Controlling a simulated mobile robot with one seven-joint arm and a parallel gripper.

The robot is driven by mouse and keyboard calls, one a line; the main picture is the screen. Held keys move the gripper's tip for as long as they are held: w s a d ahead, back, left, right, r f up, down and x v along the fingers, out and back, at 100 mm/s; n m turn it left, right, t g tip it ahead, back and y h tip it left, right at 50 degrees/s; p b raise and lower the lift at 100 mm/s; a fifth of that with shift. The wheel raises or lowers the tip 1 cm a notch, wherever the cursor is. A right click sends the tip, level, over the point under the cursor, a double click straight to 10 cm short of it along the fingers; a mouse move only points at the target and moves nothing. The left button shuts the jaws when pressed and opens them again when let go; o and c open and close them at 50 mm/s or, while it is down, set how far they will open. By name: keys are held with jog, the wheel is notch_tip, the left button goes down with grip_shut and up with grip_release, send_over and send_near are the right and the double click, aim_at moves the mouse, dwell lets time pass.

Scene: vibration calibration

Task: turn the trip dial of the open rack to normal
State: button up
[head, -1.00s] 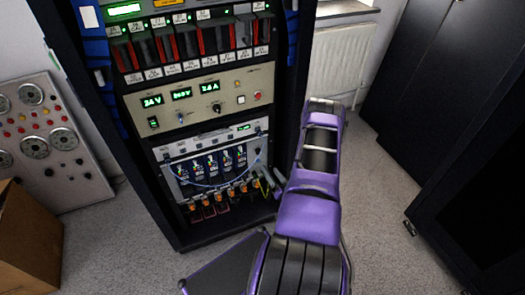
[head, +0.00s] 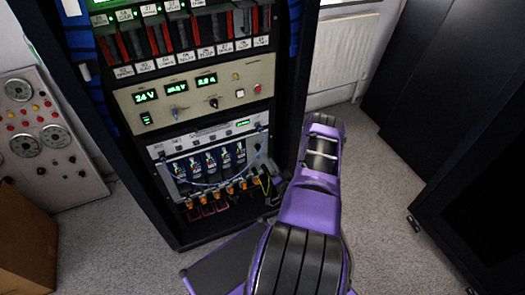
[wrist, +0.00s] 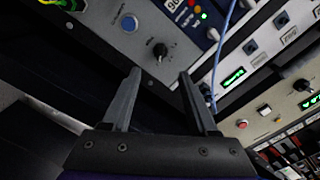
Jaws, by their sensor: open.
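The open rack (head: 196,262) is a tall black cabinet with its front equipment exposed, left of my arm in the head view. In the wrist view a black knob (wrist: 160,49), which looks like the trip dial, sits on a grey panel with small marks around it. The label beside it is too small to read. My gripper (wrist: 160,74) is open and empty. Its two fingers point at the panel, with the knob just beyond and between their tips in the picture; I cannot tell whether they touch anything. The knob cannot be made out in the head view.
A blue button (wrist: 128,22) is beside the knob. A blue cable (wrist: 226,32) hangs across the panels. A beige supply panel (head: 192,97) sits above the lower modules. A cardboard box (head: 25,240) stands at left, a dark cabinet (head: 470,170) at right.

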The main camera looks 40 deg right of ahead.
aim_at(258, 148)
jog(key=x, duration=0.7)
jog(key=shift+b, duration=0.35)
grip_shut()
